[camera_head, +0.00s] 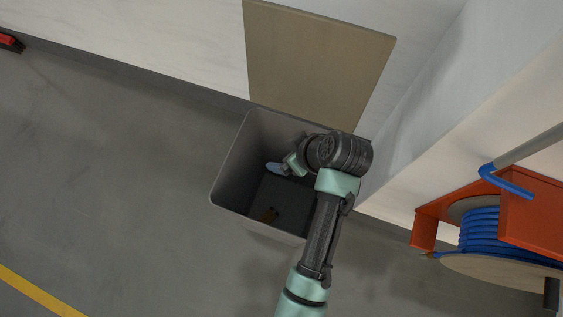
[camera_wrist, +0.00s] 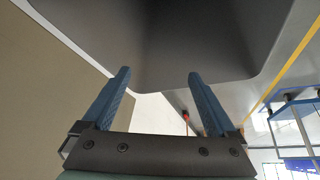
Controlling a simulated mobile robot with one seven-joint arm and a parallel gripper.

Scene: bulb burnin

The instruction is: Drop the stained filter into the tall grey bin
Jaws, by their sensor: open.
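The tall grey bin (camera_head: 239,165) stands open against the wall in the head view. My gripper (camera_head: 276,169) is over the bin's opening, its blue fingers pointing left. In the wrist view my gripper (camera_wrist: 159,76) has its two blue fingers well apart with nothing between them, and the bin's grey wall (camera_wrist: 190,50) fills the upper part. My arm hides the bin's right side.
A tan panel (camera_head: 318,65) is on the wall behind the bin. An orange reel stand (camera_head: 540,215) with blue hose (camera_head: 482,232) is at the right. The grey floor (camera_head: 110,180) left of the bin is clear, with a yellow line (camera_head: 40,292) at the lower left.

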